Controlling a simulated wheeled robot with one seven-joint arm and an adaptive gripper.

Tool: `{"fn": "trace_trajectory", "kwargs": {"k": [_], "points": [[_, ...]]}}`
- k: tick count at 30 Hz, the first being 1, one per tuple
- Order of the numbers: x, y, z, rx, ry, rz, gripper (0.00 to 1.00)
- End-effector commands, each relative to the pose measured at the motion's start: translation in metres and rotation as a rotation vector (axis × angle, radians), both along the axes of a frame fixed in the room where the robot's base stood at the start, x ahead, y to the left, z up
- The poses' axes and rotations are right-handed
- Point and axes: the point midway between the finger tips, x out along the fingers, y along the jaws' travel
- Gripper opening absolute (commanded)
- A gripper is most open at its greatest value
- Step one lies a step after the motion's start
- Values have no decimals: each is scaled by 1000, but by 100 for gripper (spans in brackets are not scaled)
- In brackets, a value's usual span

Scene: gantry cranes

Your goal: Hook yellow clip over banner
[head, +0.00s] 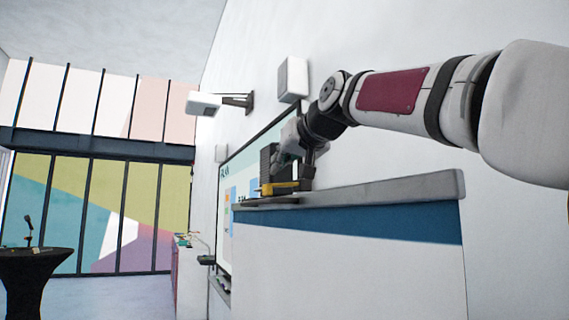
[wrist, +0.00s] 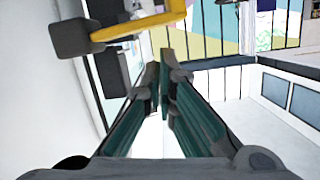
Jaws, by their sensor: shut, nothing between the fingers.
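The yellow clip (head: 280,188) shows at the far end of the grey ledge in the head view, just below my gripper. In the wrist view the yellow clip (wrist: 140,25) is a bent bar at the top left, with a dark grey block on its left end. My gripper (wrist: 163,60) is shut and empty, its fingertips below and apart from the bar. In the head view my gripper is small and partly hidden by the arm's dark wrist. I cannot tell for sure which surface is the banner; a pale printed board (head: 240,185) hangs on the wall behind.
A grey-topped ledge (head: 380,192) with a white and blue front stands under my arm. A white projector (head: 203,103) and a wall speaker (head: 292,79) are on the wall. A dark round table (head: 35,262) stands at far left. The floor between is clear.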

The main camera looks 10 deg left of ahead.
Motion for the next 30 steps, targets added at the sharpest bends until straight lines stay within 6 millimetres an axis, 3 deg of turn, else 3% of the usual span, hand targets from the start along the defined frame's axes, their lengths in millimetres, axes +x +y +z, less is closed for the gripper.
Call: {"fn": "trace_trajectory", "kwargs": {"k": [8,21,30], "points": [[-19,-15,7,1,-1,-2,0],[-82,-61,25,0,-1,-3,0],[-94,-69,28,-1,1,-1,0]]}}
